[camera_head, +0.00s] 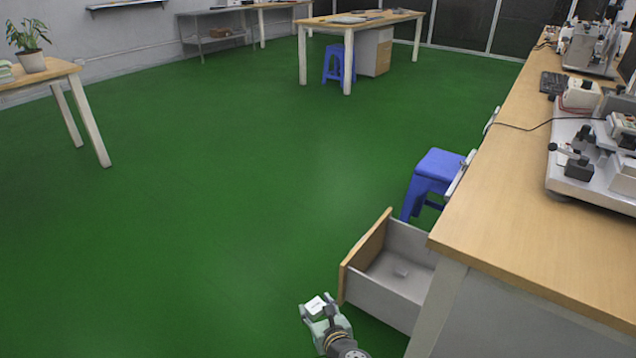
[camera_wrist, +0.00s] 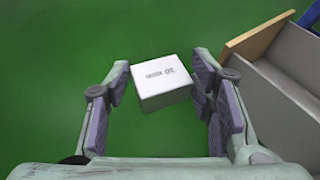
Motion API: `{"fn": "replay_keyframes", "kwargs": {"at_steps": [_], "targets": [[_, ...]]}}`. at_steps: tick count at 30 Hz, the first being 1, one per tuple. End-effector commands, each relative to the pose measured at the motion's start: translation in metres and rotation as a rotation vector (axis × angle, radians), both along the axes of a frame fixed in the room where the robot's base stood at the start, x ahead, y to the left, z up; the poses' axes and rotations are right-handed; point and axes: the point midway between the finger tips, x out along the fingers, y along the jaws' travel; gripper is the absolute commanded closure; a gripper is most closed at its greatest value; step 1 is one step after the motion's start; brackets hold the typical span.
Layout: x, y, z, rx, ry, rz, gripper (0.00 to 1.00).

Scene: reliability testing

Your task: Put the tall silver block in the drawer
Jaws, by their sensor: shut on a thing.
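The silver block (camera_wrist: 165,82) looks pale, with small dark print on its top face. It sits between the two fingers of my gripper (camera_wrist: 161,88), which is shut on it. In the head view the block (camera_head: 315,303) shows as a small pale shape at my gripper (camera_head: 319,307), just left of the drawer. The drawer (camera_head: 378,298) is pulled open from under the right-hand bench, with a wooden front and grey walls. In the wrist view the drawer (camera_wrist: 262,92) is at the right. The block is outside the drawer, over the green floor.
The wooden bench (camera_head: 545,235) stands right of the drawer and carries equipment. A blue stool (camera_head: 432,178) stands behind the drawer. The green floor (camera_head: 220,220) to the left is clear.

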Motion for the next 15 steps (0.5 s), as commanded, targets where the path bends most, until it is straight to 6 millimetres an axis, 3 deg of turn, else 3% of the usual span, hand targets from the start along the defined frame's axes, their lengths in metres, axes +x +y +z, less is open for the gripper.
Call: {"fn": "replay_keyframes", "kwargs": {"at_steps": [4,15], "targets": [[-0.004,-0.001,0.019,-0.002,0.001,-0.035,0.83],[-0.004,-0.002,0.022,0.002,-0.002,-0.044,0.83]]}}
